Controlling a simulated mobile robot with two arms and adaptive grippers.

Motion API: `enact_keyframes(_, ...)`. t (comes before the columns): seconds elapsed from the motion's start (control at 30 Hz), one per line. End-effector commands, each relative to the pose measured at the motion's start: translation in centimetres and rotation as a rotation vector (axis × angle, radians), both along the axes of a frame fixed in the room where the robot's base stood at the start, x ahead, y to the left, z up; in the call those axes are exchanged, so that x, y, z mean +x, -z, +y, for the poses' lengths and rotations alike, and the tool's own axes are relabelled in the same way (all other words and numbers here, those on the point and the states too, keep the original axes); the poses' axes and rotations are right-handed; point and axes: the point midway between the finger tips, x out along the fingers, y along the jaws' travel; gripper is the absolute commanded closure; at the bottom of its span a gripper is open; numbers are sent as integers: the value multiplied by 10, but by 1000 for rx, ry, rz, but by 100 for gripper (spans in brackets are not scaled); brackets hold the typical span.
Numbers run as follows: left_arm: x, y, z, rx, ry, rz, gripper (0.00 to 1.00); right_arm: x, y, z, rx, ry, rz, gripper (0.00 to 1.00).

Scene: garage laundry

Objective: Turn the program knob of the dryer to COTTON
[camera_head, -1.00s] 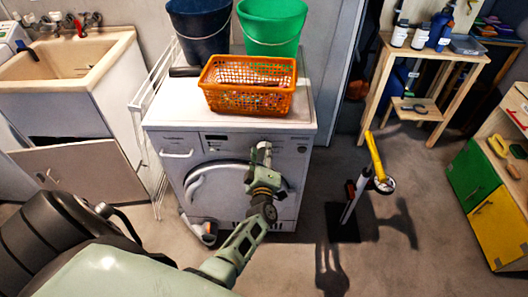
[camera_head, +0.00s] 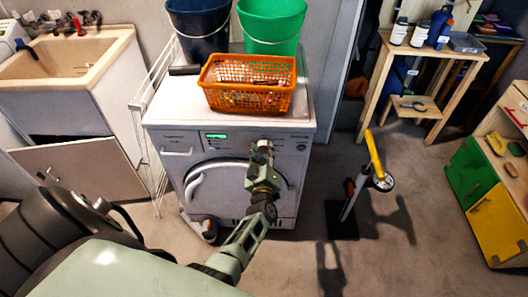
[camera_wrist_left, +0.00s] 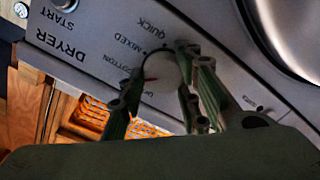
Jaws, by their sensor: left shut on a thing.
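The white dryer (camera_head: 240,180) stands against the wall, with a green-lit display (camera_head: 215,136) on its panel. My left gripper (camera_head: 262,147) is at the right part of the panel and covers the program knob in the head view. In the left wrist view the pale round knob (camera_wrist_left: 163,72) sits between the two fingers of the left gripper (camera_wrist_left: 160,92), which is shut on it. A red mark shows on the knob's left side, toward the partly hidden COTTON label (camera_wrist_left: 117,65). MIXED and QUICK are also readable. I cannot tell the exact setting. My right gripper is not in view.
An orange basket (camera_head: 247,98) stands on the dryer, with a blue bucket (camera_head: 200,32) and a green bucket (camera_head: 271,28) behind it. A white rack (camera_head: 152,120) is at the left. A yellow-handled stand (camera_head: 374,155) is on the floor at the right, with open floor around it.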

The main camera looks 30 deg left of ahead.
Motion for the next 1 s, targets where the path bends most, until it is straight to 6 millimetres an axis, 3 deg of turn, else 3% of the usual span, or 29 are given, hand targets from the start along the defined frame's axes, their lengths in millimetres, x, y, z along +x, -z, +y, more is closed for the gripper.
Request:
enact_keyframes(0.03,6,-10,-2,8,4,-16,95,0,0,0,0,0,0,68)
enact_keyframes(0.1,6,-10,-2,6,5,-16,95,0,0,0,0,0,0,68)
enact_keyframes(0.13,6,-10,-2,6,5,-16,68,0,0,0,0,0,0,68)
enact_keyframes(0.27,6,-9,-2,6,5,-16,57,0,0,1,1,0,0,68)
enact_keyframes(0.8,2,-3,0,-2,1,-8,56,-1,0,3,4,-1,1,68)
enact_keyframes(1.0,1,-2,0,-101,2,-68,56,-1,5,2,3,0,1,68)
